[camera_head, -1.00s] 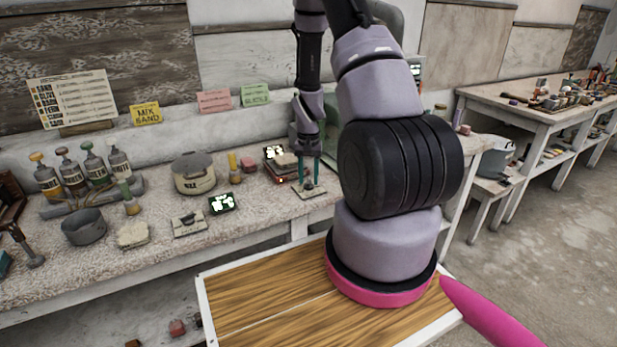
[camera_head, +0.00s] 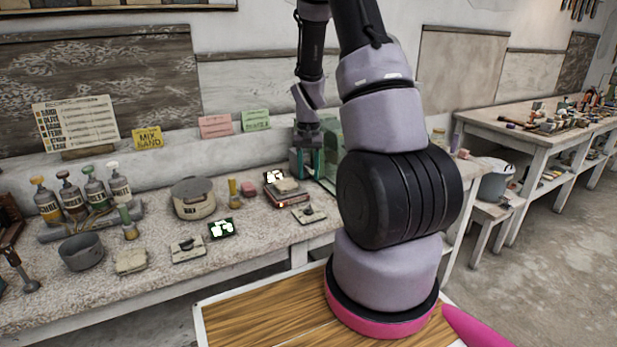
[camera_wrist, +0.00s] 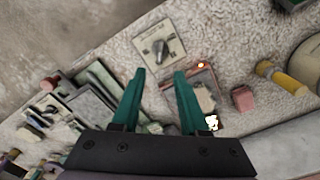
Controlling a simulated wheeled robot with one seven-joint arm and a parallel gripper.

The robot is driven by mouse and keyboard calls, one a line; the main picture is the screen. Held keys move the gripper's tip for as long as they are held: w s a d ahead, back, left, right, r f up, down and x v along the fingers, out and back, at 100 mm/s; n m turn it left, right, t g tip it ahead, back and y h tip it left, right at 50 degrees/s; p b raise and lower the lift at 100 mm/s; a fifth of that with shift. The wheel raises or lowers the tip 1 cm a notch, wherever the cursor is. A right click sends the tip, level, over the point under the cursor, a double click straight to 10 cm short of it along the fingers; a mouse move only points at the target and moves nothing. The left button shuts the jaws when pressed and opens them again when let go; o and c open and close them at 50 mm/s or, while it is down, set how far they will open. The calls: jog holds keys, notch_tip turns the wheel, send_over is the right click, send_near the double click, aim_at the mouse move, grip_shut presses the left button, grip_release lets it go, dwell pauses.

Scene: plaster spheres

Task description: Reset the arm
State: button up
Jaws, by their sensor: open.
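My gripper (camera_head: 309,163) hangs above the back of the workbench, right of the small device with the red light (camera_head: 289,191). In the wrist view my gripper (camera_wrist: 160,75) has its two green fingers apart with nothing between them. Below them in that view lie a plate with a dark knob (camera_wrist: 159,47) and the device with the lit red lamp (camera_wrist: 194,90). In the head view my arm's large links hide part of the bench and whatever lies behind them.
The speckled bench (camera_head: 160,278) holds a labelled pot (camera_head: 194,199), a grey bowl (camera_head: 81,252), several capped bottles and a small lit display (camera_head: 221,229). A glass-like box (camera_head: 328,160) stands close by my gripper. A second table (camera_head: 520,128) with tools stands at the right.

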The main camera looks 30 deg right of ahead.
dwell(0.3)
jog(key=s+a+r+t, duration=0.2)
jog(key=s+a+r, duration=0.1)
jog(key=r, duration=0.7)
jog(key=s+a+r+t, duration=0.15)
jog(key=a+r, duration=0.25)
jog(key=r, duration=0.6)
jog(key=s+a+r+n+t+y, duration=0.1)
jog(key=s+a+r+t, duration=0.1)
jog(key=s+r, duration=0.4)
jog(key=s+a+r+n+t+y, duration=0.1)
jog(key=s+a+r, duration=0.3)
jog(key=s, duration=0.6)
jog(key=shift+r+t, duration=0.35)
jog(key=shift+r, duration=0.9)
jog(key=shift+w, duration=0.1)
dwell(2.8)
